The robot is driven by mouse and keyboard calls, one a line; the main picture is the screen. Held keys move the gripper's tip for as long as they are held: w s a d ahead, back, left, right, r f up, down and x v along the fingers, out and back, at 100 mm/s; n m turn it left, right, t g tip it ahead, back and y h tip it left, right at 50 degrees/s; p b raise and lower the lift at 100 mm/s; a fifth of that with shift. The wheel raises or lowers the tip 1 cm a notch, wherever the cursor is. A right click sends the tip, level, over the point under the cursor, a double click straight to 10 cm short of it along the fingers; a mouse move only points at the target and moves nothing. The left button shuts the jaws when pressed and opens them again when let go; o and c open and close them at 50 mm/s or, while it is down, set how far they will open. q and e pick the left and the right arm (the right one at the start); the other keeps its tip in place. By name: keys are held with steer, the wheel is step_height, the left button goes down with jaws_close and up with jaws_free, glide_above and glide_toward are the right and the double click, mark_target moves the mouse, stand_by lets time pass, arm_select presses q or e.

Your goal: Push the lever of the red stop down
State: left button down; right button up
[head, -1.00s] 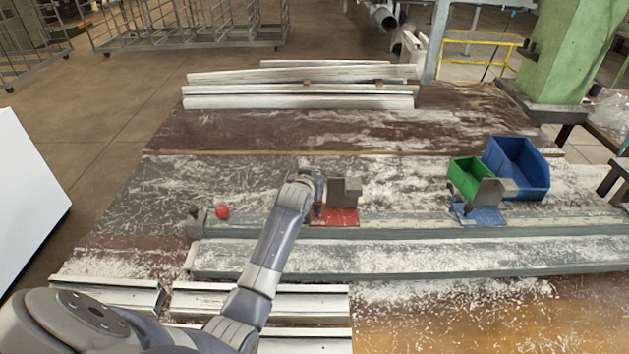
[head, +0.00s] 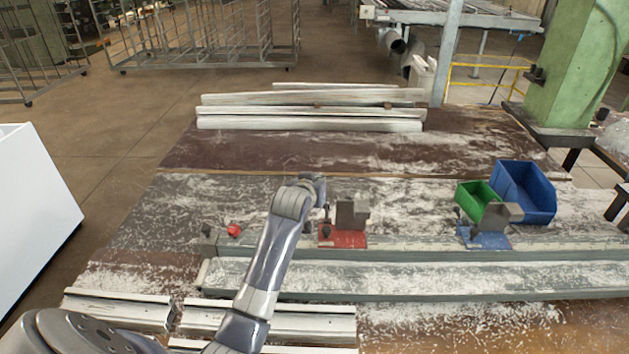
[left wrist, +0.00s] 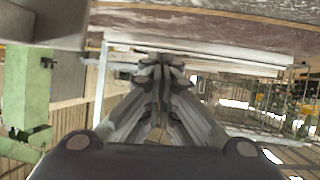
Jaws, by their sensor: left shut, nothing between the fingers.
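The red stop has a red base plate (head: 343,241) and a grey block (head: 352,214) on the profile bench, right of the middle. Its small dark lever (head: 325,218) stands at the left side of the block and looks upright. My left gripper (head: 319,192) is just behind and above the lever in the head view, seemingly apart from it; the arm partly hides its fingers. In the left wrist view its fingers (left wrist: 161,72) are shut together with nothing between them. My right gripper is not in view.
A similar stop with a blue base (head: 486,239) stands to the right, before green (head: 478,203) and blue (head: 527,192) bins. A red knob (head: 234,230) sits at the left rail end. Long profiles (head: 310,123) lie at the back. The middle back of the table is clear.

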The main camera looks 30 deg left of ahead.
arm_select(q)
steer(key=s+r, duration=0.2)
steer(key=r, duration=0.1)
steer(key=shift+d, duration=0.2)
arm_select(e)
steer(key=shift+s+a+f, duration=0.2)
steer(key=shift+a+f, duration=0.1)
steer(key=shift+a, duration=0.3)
arm_select(q)
steer(key=shift+r, duration=0.1)
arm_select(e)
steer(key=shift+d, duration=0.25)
